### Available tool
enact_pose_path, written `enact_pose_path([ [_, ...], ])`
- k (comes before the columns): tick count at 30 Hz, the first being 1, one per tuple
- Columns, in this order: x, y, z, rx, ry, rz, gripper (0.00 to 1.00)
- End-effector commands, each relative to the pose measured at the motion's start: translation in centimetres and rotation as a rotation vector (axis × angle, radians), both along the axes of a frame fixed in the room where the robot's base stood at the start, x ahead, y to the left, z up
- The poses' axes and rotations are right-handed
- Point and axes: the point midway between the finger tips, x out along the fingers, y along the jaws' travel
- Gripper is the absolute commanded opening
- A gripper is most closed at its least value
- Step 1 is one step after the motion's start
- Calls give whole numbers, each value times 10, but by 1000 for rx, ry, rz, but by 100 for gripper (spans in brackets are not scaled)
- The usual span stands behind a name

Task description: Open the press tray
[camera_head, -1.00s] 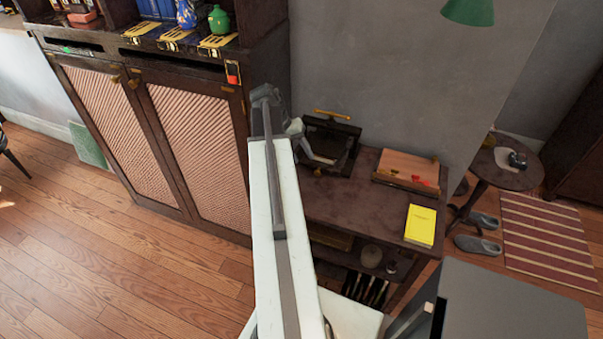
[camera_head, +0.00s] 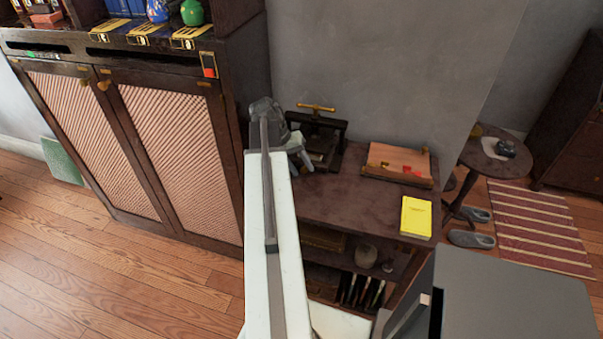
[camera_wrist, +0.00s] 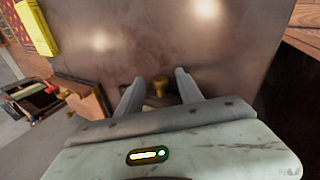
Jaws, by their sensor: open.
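The press (camera_head: 326,137) is a dark frame with a brass handle bar (camera_head: 316,107) on top. It stands at the back left of the dark side table (camera_head: 325,205), partly hidden behind my arm. My gripper (camera_head: 301,164) is open and empty at the press's front left, fingers pointing down toward the tabletop. In the wrist view my gripper (camera_wrist: 158,84) has its fingers apart on either side of a small brass knob (camera_wrist: 159,86); contact cannot be made out. The tray itself is not clearly distinguishable.
A wooden box (camera_head: 398,163) with red pieces and a yellow book (camera_head: 416,217) lie on the right of the table. A tall cabinet (camera_head: 180,150) stands close on the left, and a grey wall (camera_head: 390,60) behind. The middle of the tabletop is clear.

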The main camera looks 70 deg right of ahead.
Motion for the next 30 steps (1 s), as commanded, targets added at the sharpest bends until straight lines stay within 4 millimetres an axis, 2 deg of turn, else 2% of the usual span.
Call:
enact_pose_path([
  [4, 0, 0, 2, 0, 0, 0, 43],
  [5, 0, 0, 2, 0, 0, 0, 40],
  [9, 0, 0, 2, 0, 0, -1, 2],
  [10, 0, 0, 2, 0, 0, -1, 0],
  [30, 0, -1, 1, 0, -3, -1, 0],
])
